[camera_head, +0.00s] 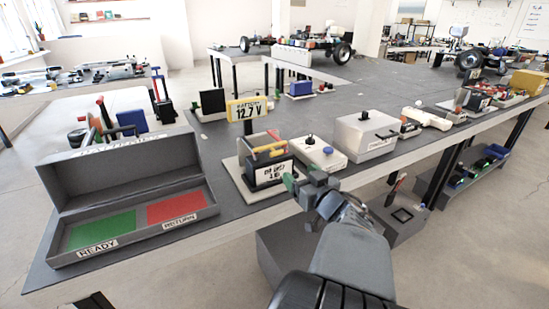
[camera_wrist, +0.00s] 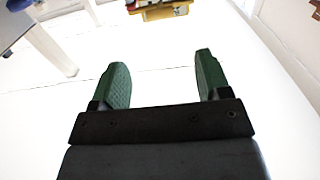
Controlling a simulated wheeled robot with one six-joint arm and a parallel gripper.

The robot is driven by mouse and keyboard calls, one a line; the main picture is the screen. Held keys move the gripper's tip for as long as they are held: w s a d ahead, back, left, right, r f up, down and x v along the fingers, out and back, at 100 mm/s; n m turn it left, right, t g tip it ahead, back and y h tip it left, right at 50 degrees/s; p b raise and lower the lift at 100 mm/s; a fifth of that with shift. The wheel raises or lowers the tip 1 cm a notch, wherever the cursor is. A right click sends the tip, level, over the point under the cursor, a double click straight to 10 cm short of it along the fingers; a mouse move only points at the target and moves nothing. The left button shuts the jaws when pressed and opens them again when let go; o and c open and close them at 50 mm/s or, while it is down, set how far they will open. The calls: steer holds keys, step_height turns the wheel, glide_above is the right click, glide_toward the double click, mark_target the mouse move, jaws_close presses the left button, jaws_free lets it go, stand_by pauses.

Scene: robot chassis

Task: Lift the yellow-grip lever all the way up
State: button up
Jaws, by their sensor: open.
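The yellow-grip lever (camera_head: 270,148) is on a small black and grey device with a white label, near the front edge of the grey bench. A red part shows beside the yellow grip. My gripper (camera_head: 301,178) is in front and to the right of this device, apart from it. Its green fingertips are spread with nothing between them in the wrist view (camera_wrist: 161,75). A yellow piece (camera_wrist: 163,13), probably the grip, shows at the top edge of the wrist view, beyond the fingertips. The lever's exact angle is hard to tell.
An open grey case (camera_head: 130,195) with green and red pads is left.

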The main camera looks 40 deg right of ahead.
mark_target(278, 154)
steer(key=w, duration=0.4)
steer(key=w+d+b, duration=0.1)
steer(key=w, duration=0.8)
steer(key=shift+w+d, duration=0.1)
steer(key=shift+d, duration=0.3)
